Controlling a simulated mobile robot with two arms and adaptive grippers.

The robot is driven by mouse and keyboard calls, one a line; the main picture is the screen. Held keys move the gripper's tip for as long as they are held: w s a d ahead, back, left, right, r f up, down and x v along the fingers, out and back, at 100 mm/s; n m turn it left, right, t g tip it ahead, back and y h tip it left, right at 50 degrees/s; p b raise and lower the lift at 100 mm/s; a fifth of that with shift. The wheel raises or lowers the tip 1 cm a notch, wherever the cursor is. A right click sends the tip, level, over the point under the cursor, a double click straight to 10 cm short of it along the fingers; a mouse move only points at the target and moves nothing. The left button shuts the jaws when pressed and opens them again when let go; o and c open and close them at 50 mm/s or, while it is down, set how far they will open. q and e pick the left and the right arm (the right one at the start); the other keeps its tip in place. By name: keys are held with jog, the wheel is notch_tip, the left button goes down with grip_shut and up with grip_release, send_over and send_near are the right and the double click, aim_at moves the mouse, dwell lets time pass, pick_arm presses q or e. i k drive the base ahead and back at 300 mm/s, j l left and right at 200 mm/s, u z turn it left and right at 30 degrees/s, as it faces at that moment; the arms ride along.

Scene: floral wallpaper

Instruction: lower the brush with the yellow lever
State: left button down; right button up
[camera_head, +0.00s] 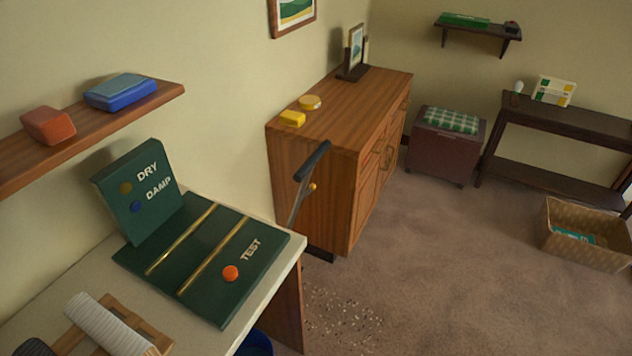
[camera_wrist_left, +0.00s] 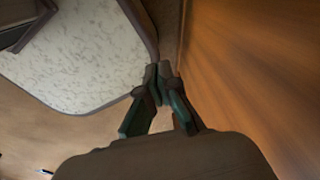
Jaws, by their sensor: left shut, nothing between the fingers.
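I cannot tell surely that this is the yellow lever. The lower end of the shaft is hidden behind the worktable, and no brush is clearly visible. My left gripper (camera_wrist_left: 161,72) shows in the left wrist view, its dark fingertips together and empty. It is close to a brown wooden surface on the right and a pale speckled panel on the left. My right gripper is in neither view.
The worktable (camera_head: 68,273) carries a green test board (camera_head: 205,262) and a ribbed roller (camera_head: 105,325). The wooden cabinet (camera_head: 305,185) stands behind the handle. Pale crumbs (camera_head: 345,315) lie on the carpet. A wicker basket (camera_head: 590,250) is at right; the middle carpet is clear.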

aim_at(313, 187)
jog(key=i+l, duration=0.25)
jog(key=i+l+u, duration=0.1)
jog(key=l, duration=0.3)
jog(key=i+l, duration=0.3)
jog(key=i+l+u, duration=0.1)
jog(key=i+l, duration=0.15)
jog(key=i+l+u, duration=0.1)
jog(key=l, duration=0.35)
jog(key=i+l, duration=0.3)
jog(key=i+l+u, duration=0.1)
jog(key=l, duration=0.35)
jog(key=i, duration=0.05)
